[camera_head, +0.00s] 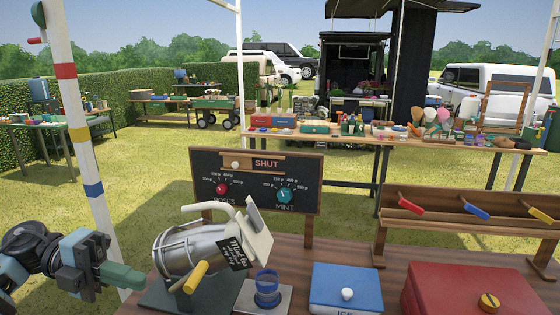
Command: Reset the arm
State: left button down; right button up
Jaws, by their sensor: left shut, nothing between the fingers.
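My left gripper (125,276) is at the lower left of the head view, at the end of my left arm. It is shut and empty, its green fingers close together and pointing right. It hangs to the left of the wooden table (408,240), apart from the metal drum device (190,247) on it. My right gripper is not in view.
The table bears the drum device with a yellow handle (195,277), a blue-rimmed cup (267,287), a blue box (346,290) and a red box (470,290). A sign board (257,180) stands behind. A striped post (79,140) rises near my left arm.

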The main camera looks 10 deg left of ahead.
pick_arm(q)
jog(key=s+d+f+n+t+y+p, duration=0.15)
jog(key=d+f+n+t, duration=0.25)
jog(key=f+n+t, duration=0.55)
jog(key=d+f+n+t+y, duration=0.3)
jog(key=f+n+t, duration=0.4)
jog(key=f+n, duration=0.45)
jog(key=s+d+f+n+g+y, duration=0.1)
jog(key=s+f+n+g+y, duration=0.6)
jog(key=s+f+n, duration=0.5)
jog(key=s+f+y, duration=0.2)
jog(key=s+f, duration=0.6)
jog(key=s, duration=0.3)
jog(key=shift+s+f+n+y+p, duration=0.3)
jog(key=shift+f+y, duration=0.05)
jog(key=shift+f, duration=0.05)
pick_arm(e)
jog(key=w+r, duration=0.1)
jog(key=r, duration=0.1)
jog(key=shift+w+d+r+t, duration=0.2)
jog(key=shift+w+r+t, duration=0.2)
